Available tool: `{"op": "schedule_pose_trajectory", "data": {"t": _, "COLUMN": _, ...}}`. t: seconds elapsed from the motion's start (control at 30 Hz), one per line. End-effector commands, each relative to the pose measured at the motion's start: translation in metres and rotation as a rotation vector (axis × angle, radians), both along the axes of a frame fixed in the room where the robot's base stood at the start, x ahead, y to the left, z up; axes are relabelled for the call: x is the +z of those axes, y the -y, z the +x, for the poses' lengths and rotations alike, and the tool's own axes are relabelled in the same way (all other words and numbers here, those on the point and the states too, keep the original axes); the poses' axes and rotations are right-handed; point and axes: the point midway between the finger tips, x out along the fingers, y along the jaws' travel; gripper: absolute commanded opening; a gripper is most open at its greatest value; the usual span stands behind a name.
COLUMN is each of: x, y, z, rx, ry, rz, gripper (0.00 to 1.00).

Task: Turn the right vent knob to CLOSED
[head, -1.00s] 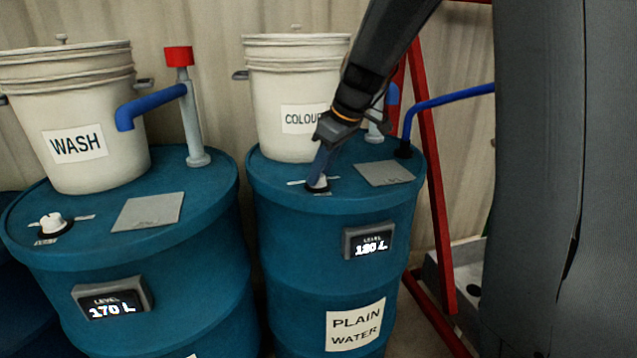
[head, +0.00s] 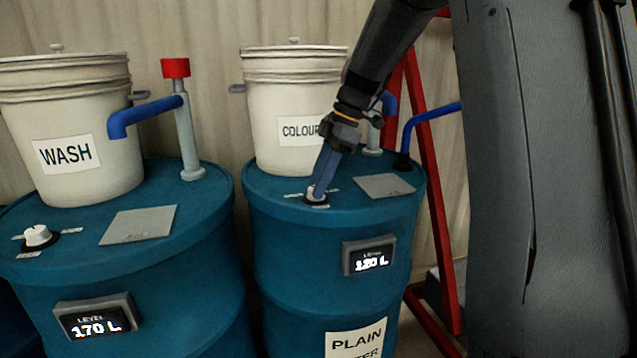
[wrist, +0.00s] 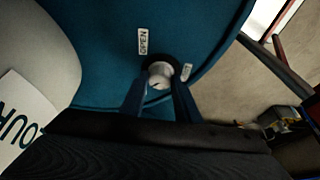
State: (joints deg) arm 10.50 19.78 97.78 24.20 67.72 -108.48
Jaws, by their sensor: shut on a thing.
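The right vent knob (head: 315,194) is a white knob on a black base on top of the right blue drum (head: 290,255), labelled PLAIN WATER. My gripper (head: 320,180) reaches down from the upper right with its blue fingers shut on this knob. In the wrist view, the knob (wrist: 159,76) sits between the two fingertips (wrist: 158,92). An OPEN label (wrist: 143,41) lies beyond the knob there, and a second, partly visible label (wrist: 187,72) lies to its right, too small to read. I cannot tell which label the knob points to.
A white COLOUR bucket (head: 284,105) stands on the same drum, close behind my gripper. A grey plate (head: 385,186) lies right of the knob. A level display (head: 369,256) is on the drum's front. The left drum (head: 190,265) carries a WASH bucket (head: 60,115) and another white knob (head: 38,236).

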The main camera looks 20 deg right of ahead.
Motion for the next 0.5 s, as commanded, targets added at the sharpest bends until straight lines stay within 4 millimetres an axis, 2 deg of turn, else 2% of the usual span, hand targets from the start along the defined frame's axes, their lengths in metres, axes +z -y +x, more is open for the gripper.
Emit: {"op": "schedule_pose_trajectory", "data": {"t": 0.5, "x": -0.0003, "y": 0.0001, "z": 0.0002, "rx": 0.058, "ry": -0.001, "rz": -0.001, "gripper": 0.07}}
